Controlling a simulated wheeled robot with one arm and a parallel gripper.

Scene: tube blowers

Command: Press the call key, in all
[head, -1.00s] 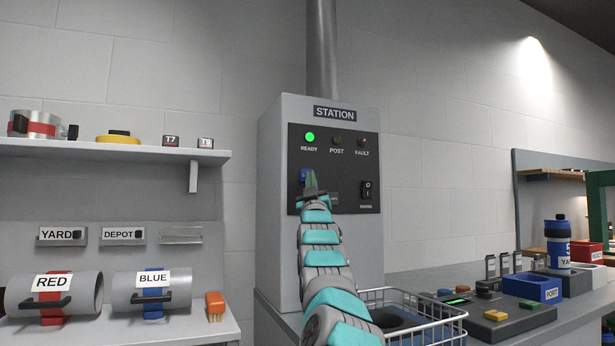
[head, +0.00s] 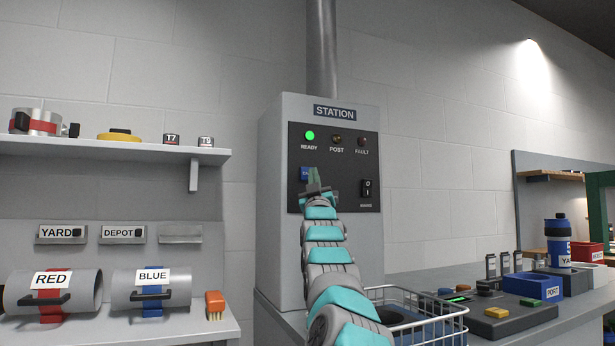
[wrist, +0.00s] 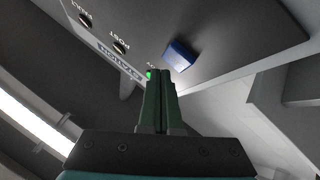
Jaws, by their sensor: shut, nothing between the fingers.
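The blue key (head: 304,173) is on the dark panel (head: 348,144) of the STATION cabinet (head: 274,182), left of centre and below the lamps. Any lettering on it is too small to read. In the wrist view the blue key (wrist: 180,55) stands out from the panel, just beyond and right of my fingertips. My gripper (head: 314,177) is shut and empty, in front of the panel at the key's lower right. In the wrist view my gripper (wrist: 160,73) shows its two green fingers together, seemingly apart from the key.
The READY lamp (head: 310,135) glows green; the POST lamp (head: 337,139) and FAULT lamp (head: 362,141) look dark. A black rocker switch (head: 367,188) sits at the panel's right. A wire basket (head: 425,316) stands below. A shelf (head: 110,150) is to the left.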

